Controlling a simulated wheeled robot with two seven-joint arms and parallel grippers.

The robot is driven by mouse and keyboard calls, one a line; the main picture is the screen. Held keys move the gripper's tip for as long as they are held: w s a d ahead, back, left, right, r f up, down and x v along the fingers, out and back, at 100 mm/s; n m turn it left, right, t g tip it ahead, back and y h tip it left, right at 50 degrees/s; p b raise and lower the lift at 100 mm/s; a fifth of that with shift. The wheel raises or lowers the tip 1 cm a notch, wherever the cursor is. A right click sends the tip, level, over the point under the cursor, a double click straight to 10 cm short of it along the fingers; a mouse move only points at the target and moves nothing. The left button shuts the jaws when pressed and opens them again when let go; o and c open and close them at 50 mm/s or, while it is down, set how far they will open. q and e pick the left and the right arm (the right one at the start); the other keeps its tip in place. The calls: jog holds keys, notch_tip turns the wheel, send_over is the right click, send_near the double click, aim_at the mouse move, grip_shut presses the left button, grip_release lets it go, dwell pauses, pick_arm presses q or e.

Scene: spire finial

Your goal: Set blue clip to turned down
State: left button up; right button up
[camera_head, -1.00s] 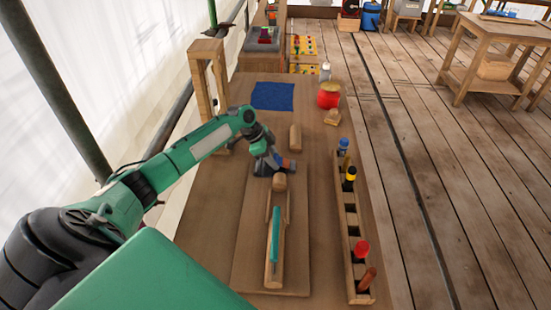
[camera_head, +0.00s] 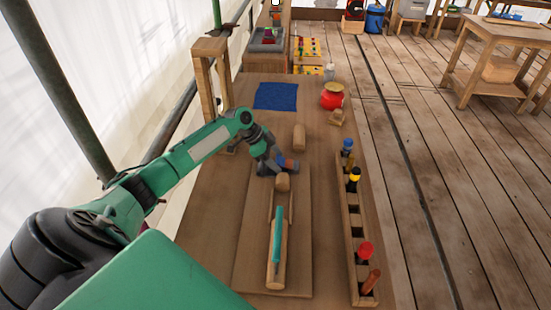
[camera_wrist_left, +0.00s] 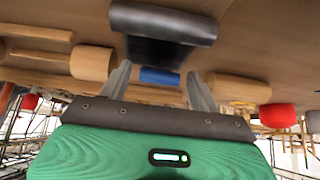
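My left gripper (camera_head: 284,166) is low over the far end of the wooden board (camera_head: 250,262). A small blue and red patch, probably the blue clip (camera_head: 287,162), shows at its tip; its pose is unclear. In the left wrist view the two fingers (camera_wrist_left: 160,85) stand apart with a gap between them. A blue piece (camera_wrist_left: 160,76) shows beyond that gap, beside a dark, rounded block (camera_wrist_left: 165,35); I cannot tell whether this is the clip or the mat. Nothing is visibly gripped. My right gripper is not in view.
A wooden block (camera_head: 283,183) and a teal strip (camera_head: 277,235) are on the board. A rack (camera_head: 353,230) of coloured-handled tools stands to the right. A loose block (camera_head: 299,137), blue mat (camera_head: 276,96) and red pot (camera_head: 332,98) lie beyond. A wooden frame (camera_head: 205,85) stands left.

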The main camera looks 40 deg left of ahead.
pick_arm(q)
jog(key=b+v, duration=0.2)
jog(key=v, duration=1.1)
jog(key=shift+r+b, duration=0.35)
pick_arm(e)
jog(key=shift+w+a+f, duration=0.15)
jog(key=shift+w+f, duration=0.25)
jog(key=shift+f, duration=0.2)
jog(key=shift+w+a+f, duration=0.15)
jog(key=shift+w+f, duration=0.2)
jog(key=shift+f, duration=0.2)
pick_arm(q)
jog(key=shift+s+a, duration=0.1)
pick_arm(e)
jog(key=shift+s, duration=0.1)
